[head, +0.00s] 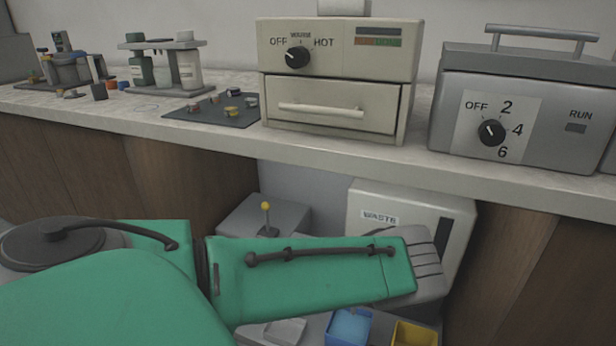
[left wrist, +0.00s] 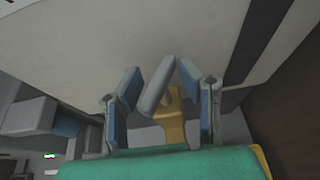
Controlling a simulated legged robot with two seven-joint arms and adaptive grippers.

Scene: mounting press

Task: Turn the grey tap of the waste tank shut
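The white waste tank (head: 458,222) with a "WASTE" label stands under the counter, its lower part hidden behind my green left arm. Its tap is hidden in the head view. In the left wrist view the tank's pale wall (left wrist: 130,35) fills the top. The grey tap handle (left wrist: 157,84) stands tilted on a yellow tap body (left wrist: 173,118). My left gripper (left wrist: 160,77) is open, with one blue-padded finger on each side of the handle. The right finger's tip is very close to the handle; I cannot tell whether they touch. My right gripper is not in view.
A grey box (head: 240,213) with a yellow-knobbed lever stands left of the tank. A blue bin (head: 348,327) and a yellow bin (head: 414,334) sit below my arm. The counter (head: 330,154) overhangs, bearing a cream heater (head: 335,55) and a grey machine (head: 560,110).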

